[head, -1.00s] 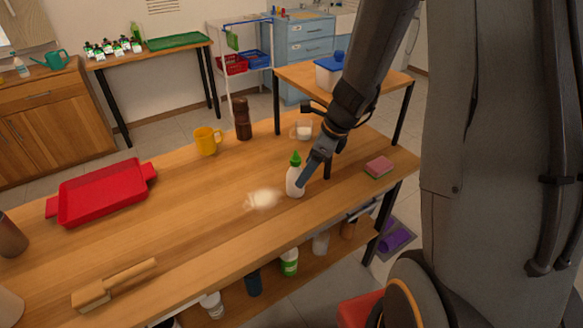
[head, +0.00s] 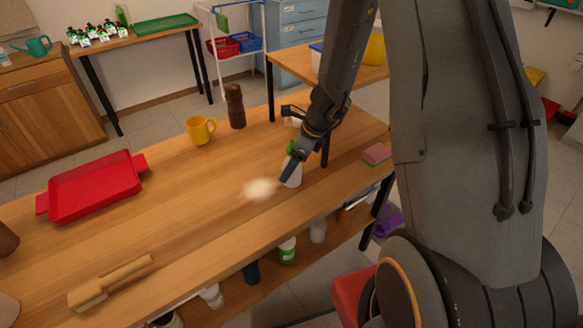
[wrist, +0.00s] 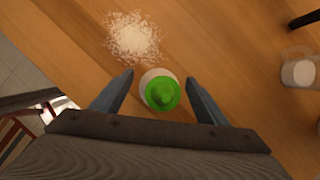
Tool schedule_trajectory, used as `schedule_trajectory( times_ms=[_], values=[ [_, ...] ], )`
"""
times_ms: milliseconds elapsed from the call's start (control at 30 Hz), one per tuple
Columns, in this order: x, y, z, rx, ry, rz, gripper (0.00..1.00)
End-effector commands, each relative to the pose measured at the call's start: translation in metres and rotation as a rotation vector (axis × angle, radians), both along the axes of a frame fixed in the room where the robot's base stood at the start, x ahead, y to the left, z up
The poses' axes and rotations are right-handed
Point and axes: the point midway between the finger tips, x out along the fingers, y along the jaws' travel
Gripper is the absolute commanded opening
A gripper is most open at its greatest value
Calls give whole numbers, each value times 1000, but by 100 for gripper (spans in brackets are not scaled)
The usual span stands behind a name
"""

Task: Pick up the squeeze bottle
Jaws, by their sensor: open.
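The squeeze bottle (head: 292,172) is white with a green cap and stands upright on the wooden table. In the wrist view its green cap (wrist: 162,93) lies between my gripper's two fingers, seen from above. My gripper (wrist: 160,82) is open, with one finger on each side of the bottle and a small gap at both sides. In the head view my gripper (head: 305,165) partly hides the bottle.
A pile of white grains (head: 261,189) lies left of the bottle. A glass jar (wrist: 299,72) stands to the right in the wrist view. A pink sponge (head: 375,154), yellow mug (head: 200,130), brown mill (head: 235,106) and red tray (head: 95,188) are also on the table (head: 175,215).

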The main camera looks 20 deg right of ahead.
Motion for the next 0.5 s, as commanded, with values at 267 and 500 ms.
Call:
schedule_trajectory(
  times_ms=[267, 500],
  values=[
    [0, 1, -2, 0, 0, 0, 68],
    [0, 1, -2, 0, 0, 0, 27]
  ],
)
